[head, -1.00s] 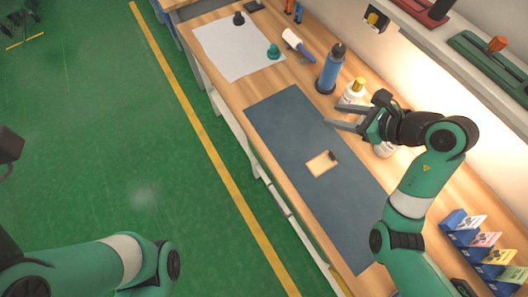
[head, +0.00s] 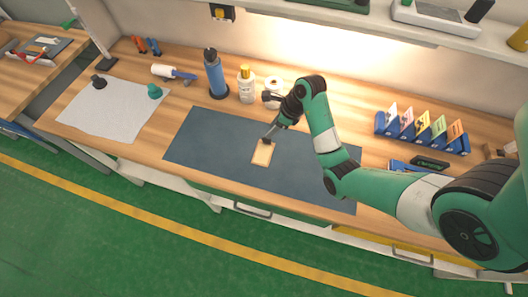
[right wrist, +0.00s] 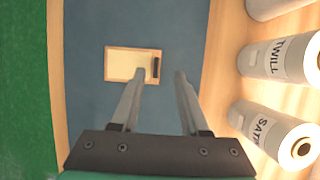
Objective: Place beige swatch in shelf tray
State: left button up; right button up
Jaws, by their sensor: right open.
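The beige swatch (head: 262,154) lies flat on the dark blue-grey mat (head: 210,145). In the right wrist view the swatch (right wrist: 125,64) has a dark strip at its right end. My right gripper (head: 268,138) is at the swatch's far end in the head view. In the right wrist view its two fingers (right wrist: 160,75) are apart with nothing between them, and the left fingertip overlaps the swatch near the strip. The height gap is hard to judge. A pale tray (head: 435,17) and a green tray (head: 345,4) are on the shelf. My left gripper is out of view.
White cylinders (right wrist: 285,58) are close right in the wrist view. A card rack (head: 422,133) stands right. The mat's left part is clear.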

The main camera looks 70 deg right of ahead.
aim_at(263, 151)
jog(key=shift+x, duration=0.95)
jog(key=b+x, duration=0.1)
jog(key=x, duration=0.1)
jog(key=b+x, duration=0.2)
jog(key=x, duration=0.1)
jog(key=shift+s+a+f, duration=0.1)
jog(key=shift+a, duration=0.1)
grip_shut()
dwell(0.4)
